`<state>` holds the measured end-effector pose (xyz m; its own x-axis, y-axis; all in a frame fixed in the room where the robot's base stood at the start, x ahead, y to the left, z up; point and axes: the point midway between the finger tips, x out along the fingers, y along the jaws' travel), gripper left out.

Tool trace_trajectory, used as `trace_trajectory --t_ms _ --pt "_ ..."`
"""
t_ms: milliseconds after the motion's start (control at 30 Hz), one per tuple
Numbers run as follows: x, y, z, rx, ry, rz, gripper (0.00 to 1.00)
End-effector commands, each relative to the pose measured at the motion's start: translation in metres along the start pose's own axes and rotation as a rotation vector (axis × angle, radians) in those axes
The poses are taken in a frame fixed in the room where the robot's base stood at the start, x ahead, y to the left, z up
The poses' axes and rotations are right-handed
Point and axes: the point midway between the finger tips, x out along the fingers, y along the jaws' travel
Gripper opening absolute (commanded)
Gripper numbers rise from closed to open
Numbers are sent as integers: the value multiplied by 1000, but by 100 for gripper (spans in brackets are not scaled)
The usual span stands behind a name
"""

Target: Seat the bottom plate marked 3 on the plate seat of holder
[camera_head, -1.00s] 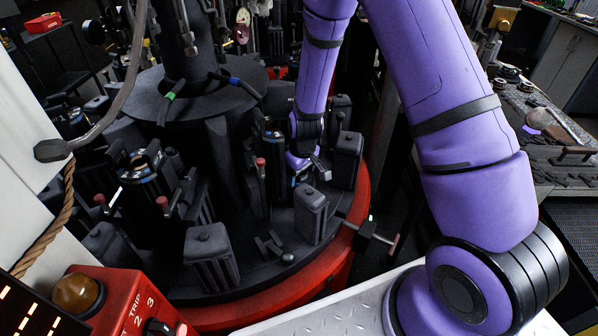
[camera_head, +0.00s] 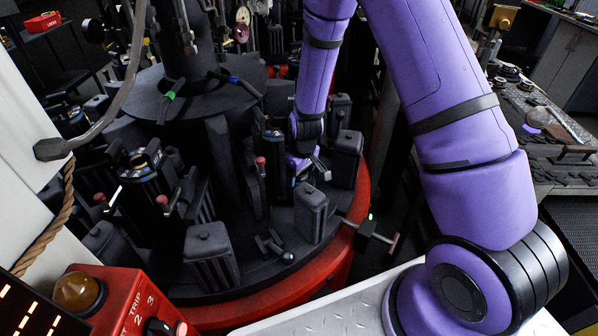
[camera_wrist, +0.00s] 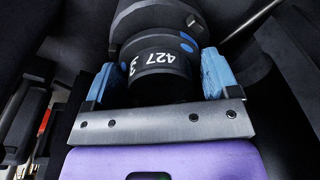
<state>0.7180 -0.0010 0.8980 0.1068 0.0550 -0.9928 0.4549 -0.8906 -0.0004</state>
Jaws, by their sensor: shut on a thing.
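In the wrist view, my gripper (camera_wrist: 159,72) has its two blue fingers on either side of a dark round piece (camera_wrist: 158,66) and is shut on it. White marks on its side read 427 and what looks like a 3, with blue dots near, so it appears to be the bottom plate marked 3. A dark grey round part (camera_wrist: 158,18) lies right beyond it; I cannot tell whether they touch or are seated. In the head view, my gripper (camera_head: 302,165) is low among the dark blocks of the rotary table, beside a dark upright holder (camera_head: 274,150). The plate is hidden there.
The round table has a red rim (camera_head: 362,200). Dark blocks stand close around my gripper, one at the right (camera_head: 346,158) and one in front (camera_head: 310,212). A red control box (camera_head: 125,300) is at lower left.

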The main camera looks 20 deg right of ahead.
Motion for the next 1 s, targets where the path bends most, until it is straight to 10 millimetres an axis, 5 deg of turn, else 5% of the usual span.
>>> trace_trajectory --t_ms 467,500,533,1000 --pt "5 0 1 0 -1 0 48" --pt "5 0 1 0 -1 0 90" --pt "5 0 1 0 -2 0 97" --pt "2 2 3 3 -4 1 100"
